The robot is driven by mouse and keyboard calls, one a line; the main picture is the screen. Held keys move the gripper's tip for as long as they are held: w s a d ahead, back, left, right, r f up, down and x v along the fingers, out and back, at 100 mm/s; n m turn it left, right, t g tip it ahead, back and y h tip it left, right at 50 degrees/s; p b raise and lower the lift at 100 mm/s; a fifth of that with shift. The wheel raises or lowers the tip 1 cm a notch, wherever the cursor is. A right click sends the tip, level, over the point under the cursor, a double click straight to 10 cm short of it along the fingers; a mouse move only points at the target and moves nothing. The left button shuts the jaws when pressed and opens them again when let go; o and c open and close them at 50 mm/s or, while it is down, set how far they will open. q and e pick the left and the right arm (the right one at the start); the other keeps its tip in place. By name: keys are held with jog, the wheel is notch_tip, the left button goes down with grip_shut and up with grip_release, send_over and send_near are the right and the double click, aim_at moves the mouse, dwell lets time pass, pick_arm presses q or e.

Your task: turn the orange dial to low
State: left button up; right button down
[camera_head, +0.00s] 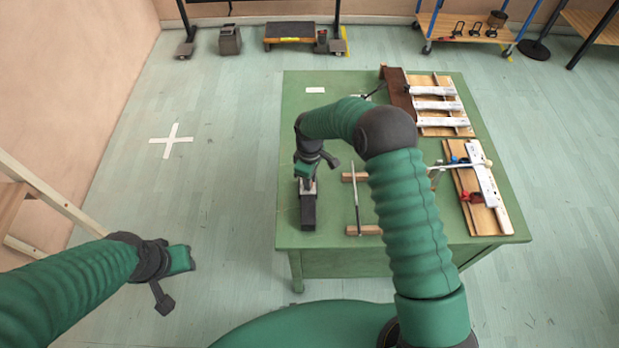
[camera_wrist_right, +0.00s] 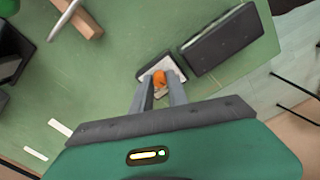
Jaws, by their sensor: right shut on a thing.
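The orange dial (camera_wrist_right: 159,77) sits on a small pale plate (camera_wrist_right: 147,70) beside a black box (camera_wrist_right: 225,40) in the right wrist view. My right gripper (camera_wrist_right: 163,84) is shut on the dial, with one grey finger on each side of it. In the head view my right gripper (camera_head: 308,181) points down at the near left part of the green table, just behind the black box (camera_head: 308,212), and hides the dial. I cannot read any dial marks. My left gripper (camera_head: 178,262) is over the floor left of the table, away from the dial; its jaws are unclear.
On the green table (camera_head: 330,262), a metal bar (camera_head: 356,200) lies across wooden blocks right of my right gripper. Wooden boards with pale bars (camera_head: 437,105) and a second board with a long bar (camera_head: 487,185) are at the right. The table's left edge is close to the box.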

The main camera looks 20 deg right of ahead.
jog(key=n, duration=0.4)
jog(key=shift+n+p, duration=0.4)
dwell(0.4)
jog(key=c, duration=1.3)
grip_release()
jog(key=shift+w, duration=0.1)
notch_tip(320, 180, up, 17)
jog(key=shift+f, duration=0.15)
